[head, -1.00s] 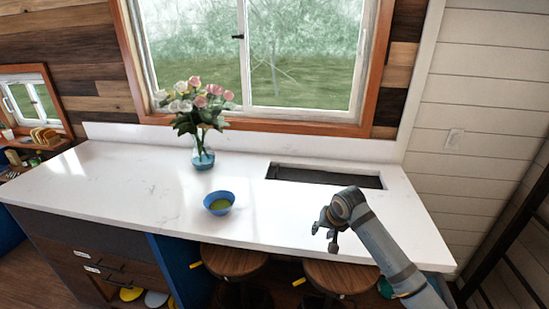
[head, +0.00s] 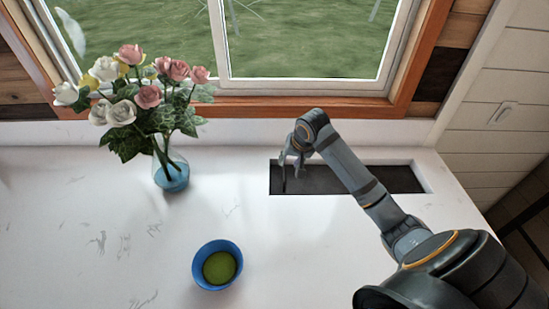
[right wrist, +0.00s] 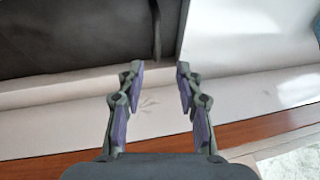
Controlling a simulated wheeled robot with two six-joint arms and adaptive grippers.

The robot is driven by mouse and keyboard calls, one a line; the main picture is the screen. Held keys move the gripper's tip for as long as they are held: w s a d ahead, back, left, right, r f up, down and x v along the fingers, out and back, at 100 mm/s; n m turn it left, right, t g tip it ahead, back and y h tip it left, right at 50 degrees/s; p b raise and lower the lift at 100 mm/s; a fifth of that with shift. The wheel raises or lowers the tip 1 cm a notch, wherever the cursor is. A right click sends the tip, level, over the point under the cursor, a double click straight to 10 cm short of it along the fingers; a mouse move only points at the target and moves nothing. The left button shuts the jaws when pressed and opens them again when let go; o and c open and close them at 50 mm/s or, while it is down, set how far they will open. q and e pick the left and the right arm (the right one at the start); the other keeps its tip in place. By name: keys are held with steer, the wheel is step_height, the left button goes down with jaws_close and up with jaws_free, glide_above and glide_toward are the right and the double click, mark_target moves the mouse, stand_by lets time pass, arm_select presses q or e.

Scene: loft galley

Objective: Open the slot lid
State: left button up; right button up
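The slot (head: 395,180) is a dark rectangular recess in the white countertop below the window. It has a pale rim. A dark, flat surface fills it, and I cannot tell whether this is the lid or the slot's floor. My right gripper (head: 292,162) is over the slot's left end. In the right wrist view, the gripper (right wrist: 156,72) has its two fingers apart with nothing between them. The dark slot surface (right wrist: 70,35) lies beyond the fingers, with a thin dark upright strip (right wrist: 157,28) at its end. My left gripper is not in view.
A glass vase (head: 171,172) with pink and white roses stands left of the slot. A blue bowl (head: 217,265) with green contents sits nearer the front. The window's wooden frame (head: 240,105) is behind the counter (head: 90,240). The counter's left part is mostly clear.

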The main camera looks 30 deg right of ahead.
mark_target(284, 175)
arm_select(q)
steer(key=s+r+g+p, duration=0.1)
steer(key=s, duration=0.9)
arm_select(e)
steer(key=x, duration=0.3)
steer(key=p+x, duration=0.1)
steer(key=x, duration=0.4)
steer(key=shift+s+a+f+p, duration=0.1)
steer(key=shift+s+f+p, duration=0.1)
steer(key=shift+f+p, duration=0.2)
steer(key=shift+f, duration=0.3)
steer(key=shift+s, duration=0.2)
steer(key=shift+c, duration=0.7)
steer(key=shift+w+f, duration=0.1)
steer(key=shift+w, duration=0.05)
steer(key=c, duration=0.5)
jaws_close()
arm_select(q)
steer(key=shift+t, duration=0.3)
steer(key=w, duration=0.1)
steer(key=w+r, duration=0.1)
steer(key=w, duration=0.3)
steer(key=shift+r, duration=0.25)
